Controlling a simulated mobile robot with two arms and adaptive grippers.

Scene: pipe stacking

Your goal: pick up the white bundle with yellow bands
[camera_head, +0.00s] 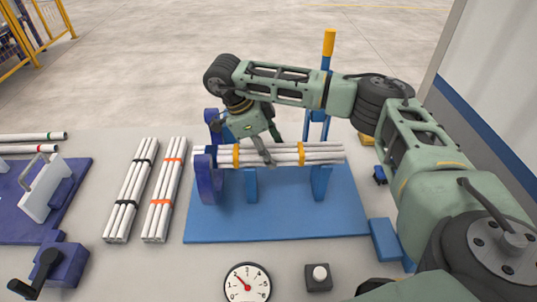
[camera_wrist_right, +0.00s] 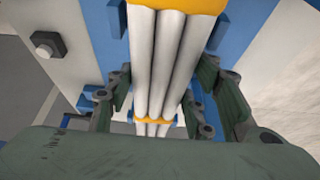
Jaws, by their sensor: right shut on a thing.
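The white bundle with yellow bands (camera_head: 285,155) lies level across the blue rack (camera_head: 275,217), its left end at the rack's round blue plate (camera_head: 207,178). My right gripper (camera_head: 268,150) reaches down onto the bundle from above, left of its middle, and is shut on it. In the right wrist view the bundle (camera_wrist_right: 160,65) runs between the two green fingers (camera_wrist_right: 172,105), with a yellow band near and another far. I cannot tell in the head view whether the bundle is clear of the rack's supports. My left gripper is not in view.
Two white bundles lie on the table to the left, one with black bands (camera_head: 131,190) and one with orange bands (camera_head: 164,190). A dark blue fixture (camera_head: 75,205) stands further left. A gauge (camera_head: 247,284) and a button box (camera_head: 318,277) are at the front. An upright yellow-topped post (camera_head: 328,45) stands behind.

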